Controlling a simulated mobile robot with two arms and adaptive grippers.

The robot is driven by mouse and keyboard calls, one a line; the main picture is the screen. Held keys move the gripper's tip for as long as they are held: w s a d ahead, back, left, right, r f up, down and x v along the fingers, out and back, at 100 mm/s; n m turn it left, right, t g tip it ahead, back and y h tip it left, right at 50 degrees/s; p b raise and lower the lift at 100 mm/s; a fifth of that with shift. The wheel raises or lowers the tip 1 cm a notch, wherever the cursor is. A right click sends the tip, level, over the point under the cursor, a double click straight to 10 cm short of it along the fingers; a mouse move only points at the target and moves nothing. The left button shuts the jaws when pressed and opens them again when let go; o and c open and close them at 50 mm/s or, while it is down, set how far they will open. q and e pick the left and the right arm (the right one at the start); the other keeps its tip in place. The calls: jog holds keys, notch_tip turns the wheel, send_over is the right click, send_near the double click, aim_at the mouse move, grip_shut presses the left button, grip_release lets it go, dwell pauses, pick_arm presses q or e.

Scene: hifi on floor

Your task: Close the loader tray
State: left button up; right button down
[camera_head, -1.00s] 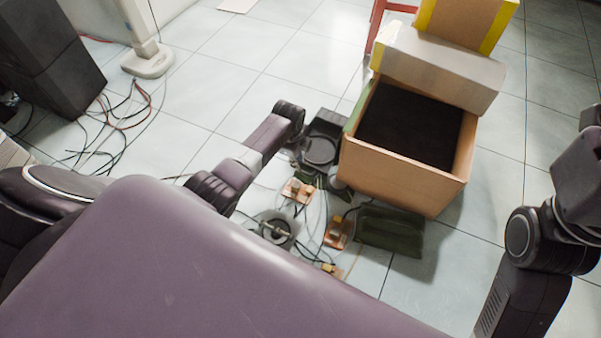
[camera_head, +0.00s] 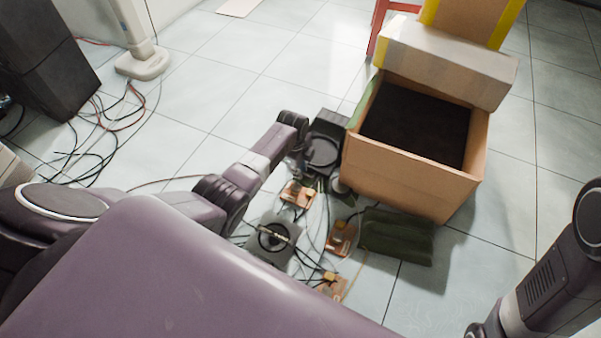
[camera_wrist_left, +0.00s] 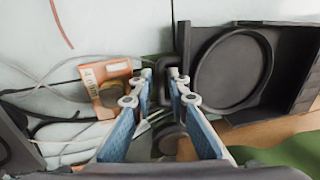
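The loader tray (camera_head: 321,153) is a black plate with a round recess, on a dark device low on the floor, left of the cardboard box. It also shows at upper right in the left wrist view (camera_wrist_left: 232,72), sticking out from the dark housing (camera_wrist_left: 293,60). My left gripper (camera_wrist_left: 161,74) has blue-padded fingers with a gap between the tips. The fingertips are just left of the tray's front edge; I cannot tell if they touch it. In the head view my left gripper (camera_head: 298,165) is small and partly hidden against the clutter. My right gripper is not visible.
An open cardboard box (camera_head: 412,178) stands close right of the device. A dark green piece (camera_head: 396,235), small orange-brown parts (camera_head: 341,238), a round mechanism (camera_head: 273,238) and loose cables lie in front. Black speakers (camera_head: 45,70) stand far left.

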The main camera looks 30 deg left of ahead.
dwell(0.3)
pick_arm(q)
grip_shut()
